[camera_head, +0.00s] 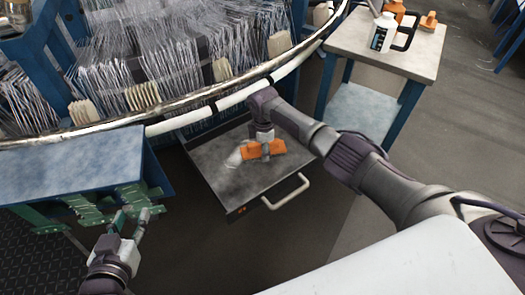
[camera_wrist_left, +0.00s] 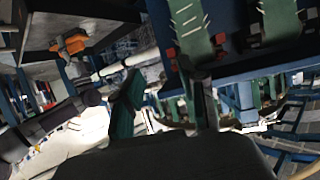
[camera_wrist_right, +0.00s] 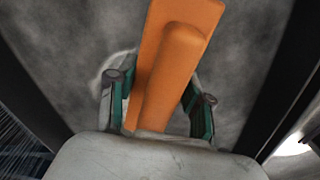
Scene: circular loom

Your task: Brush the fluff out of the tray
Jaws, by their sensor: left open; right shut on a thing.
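The tray (camera_head: 232,183) is a grey pulled-out drawer with a pale handle at its front, below the loom. My right gripper (camera_head: 265,150) is over the tray, shut on an orange brush (camera_head: 280,147). In the right wrist view the orange brush (camera_wrist_right: 172,70) lies between both fingers. Pale fluff (camera_head: 235,158) shows in the tray just left of the brush. A light patch of fluff also shows beside the left finger in the right wrist view (camera_wrist_right: 108,68). My left gripper (camera_head: 130,224) is open and empty, left of the tray, near green brackets.
The loom (camera_head: 170,60) with its white hoop rail stands behind the tray. A blue table (camera_head: 75,170) is at the left. A side table (camera_head: 385,42) at the upper right holds a white bottle (camera_head: 383,32) and orange items. Floor is clear before the tray.

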